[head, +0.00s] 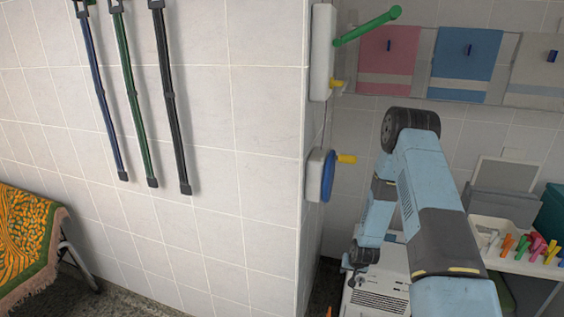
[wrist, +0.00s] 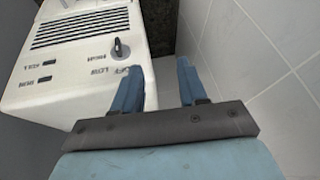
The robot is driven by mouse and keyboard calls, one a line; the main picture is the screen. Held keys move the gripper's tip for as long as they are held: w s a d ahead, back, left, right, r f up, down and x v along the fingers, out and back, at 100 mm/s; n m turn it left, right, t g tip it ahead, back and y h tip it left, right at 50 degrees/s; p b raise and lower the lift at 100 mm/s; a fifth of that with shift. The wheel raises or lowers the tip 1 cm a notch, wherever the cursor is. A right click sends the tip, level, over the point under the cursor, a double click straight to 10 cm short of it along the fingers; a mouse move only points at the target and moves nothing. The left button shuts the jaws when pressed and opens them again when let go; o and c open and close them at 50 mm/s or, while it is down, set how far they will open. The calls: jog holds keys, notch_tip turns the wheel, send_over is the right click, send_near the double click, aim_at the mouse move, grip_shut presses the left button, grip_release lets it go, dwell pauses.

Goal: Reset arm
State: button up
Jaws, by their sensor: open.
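My arm, pale blue with dark joints, rises from the bottom right of the head view, bends at a high elbow and drops toward a white machine (head: 378,300). My gripper (wrist: 159,64) shows at the end of the arm in the wrist view. Its two blue fingers are apart with nothing between them. The white machine also shows in the wrist view (wrist: 75,85), with a vent grille, a dark knob and small labels. The left finger overlaps its edge in the picture; I cannot tell whether they touch.
A tiled wall (wrist: 260,80) stands to the right of my gripper. In the head view, a wall corner carries a box with a green lever (head: 368,26) and one with a blue wheel (head: 328,176). A tray (head: 514,265) of colored pieces is at right. Towels (head: 466,62) hang behind.

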jog(key=s+a+r+n, duration=0.1)
jog(key=s+r, duration=0.1)
jog(key=r, duration=1.7)
jog(key=s+r, duration=0.3)
jog(key=r, duration=1.7)
jog(key=s+r, duration=0.6)
jog(key=s, duration=0.4)
jog(key=s+a+r+n, duration=0.1)
jog(key=s+r, duration=0.6)
jog(key=s, duration=0.4)
jog(key=s+a+r, duration=0.1)
jog(key=s+r, duration=0.6)
jog(key=s, duration=0.3)
jog(key=shift+s+a+r+t, duration=0.15)
jog(key=shift+r+t, duration=0.05)
jog(key=shift+t, duration=0.1)
